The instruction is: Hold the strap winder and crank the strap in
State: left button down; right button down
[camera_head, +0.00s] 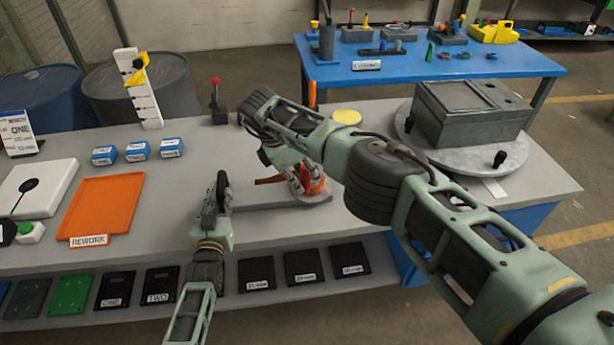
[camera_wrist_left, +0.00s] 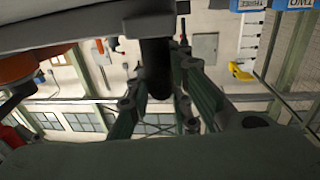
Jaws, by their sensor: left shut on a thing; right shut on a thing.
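The strap winder (camera_head: 312,186), with red-orange parts and a round grey body, stands on a grey base plate (camera_head: 285,203) near the bench's front edge. A brown strap piece (camera_head: 269,180) lies to its left. My right gripper (camera_head: 296,172) reaches down onto the winder and is shut on part of it; its own arm hides which part. My left gripper (camera_head: 222,186) is at the left end of the base plate, shut on a dark upright grip (camera_wrist_left: 155,65), which shows between its fingers in the left wrist view. A red-orange part (camera_wrist_left: 18,68) is at the left there.
On the bench are an orange rework tray (camera_head: 105,205), blue boxes (camera_head: 137,151), a red-knobbed lever (camera_head: 217,100), a yellow disc (camera_head: 347,117) and a turntable (camera_head: 408,130) bearing a grey box (camera_head: 470,112). Labelled dark plates (camera_head: 302,267) lie on the lower shelf.

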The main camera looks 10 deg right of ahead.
jog(key=shift+a, duration=0.3)
jog(key=c, duration=1.8)
grip_release()
jog(key=shift+w, duration=0.1)
jog(key=shift+o, duration=0.6)
jog(key=shift+d, duration=0.1)
jog(key=v, duration=1.2)
jog(key=shift+d+r, duration=0.1)
